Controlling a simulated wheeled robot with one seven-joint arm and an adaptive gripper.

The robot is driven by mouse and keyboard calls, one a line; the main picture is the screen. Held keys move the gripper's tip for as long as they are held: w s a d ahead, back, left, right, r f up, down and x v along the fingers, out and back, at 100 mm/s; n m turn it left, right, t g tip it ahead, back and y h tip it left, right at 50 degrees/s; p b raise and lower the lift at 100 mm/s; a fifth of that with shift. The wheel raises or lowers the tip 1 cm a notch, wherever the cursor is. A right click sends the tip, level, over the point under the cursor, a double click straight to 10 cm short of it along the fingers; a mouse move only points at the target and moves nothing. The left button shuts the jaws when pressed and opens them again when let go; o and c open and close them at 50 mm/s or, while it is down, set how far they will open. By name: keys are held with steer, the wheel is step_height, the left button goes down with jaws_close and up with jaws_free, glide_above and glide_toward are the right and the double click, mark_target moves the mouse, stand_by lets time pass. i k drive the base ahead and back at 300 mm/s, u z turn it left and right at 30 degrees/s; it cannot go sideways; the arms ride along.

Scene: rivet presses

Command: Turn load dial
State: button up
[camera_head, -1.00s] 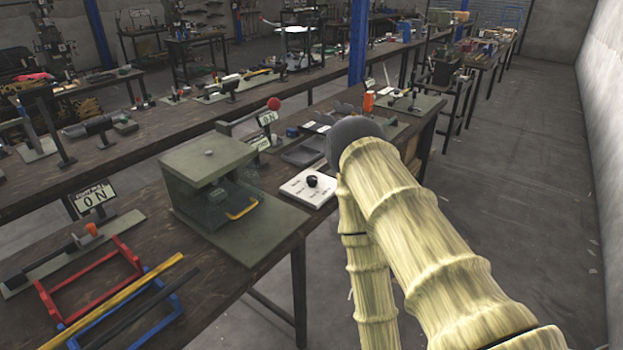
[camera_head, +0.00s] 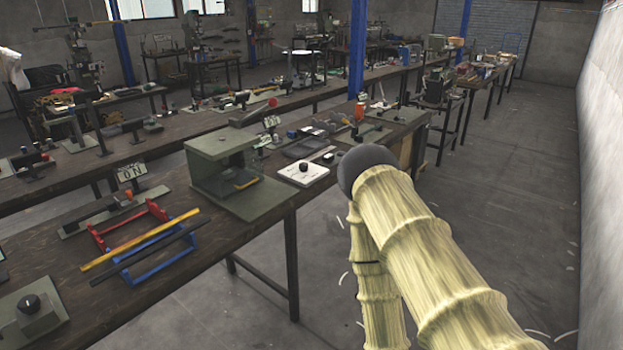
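A small black knob (camera_head: 303,167) stands on a white panel (camera_head: 288,174) with small dark markings, on the workbench just left of my arm. Another black knob (camera_head: 29,304) sits on a grey-green block at the lower left. I cannot tell from the lettering which one is the load dial. My arm, in pale tan sleeves with a dark grey rounded joint, rises at the right of the panel and is apart from it in the picture. My gripper is not in view.
Red and blue frames (camera_head: 130,228) with yellow and black bars lie on the near bench (camera_head: 235,232). An orange bottle (camera_head: 359,111) stands farther back. The floor (camera_head: 500,190) is clear at right.

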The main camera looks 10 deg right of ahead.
mark_target(302, 166)
steer(key=z, duration=1.15)
steer(key=i, duration=2.1)
steer(key=u, duration=1)
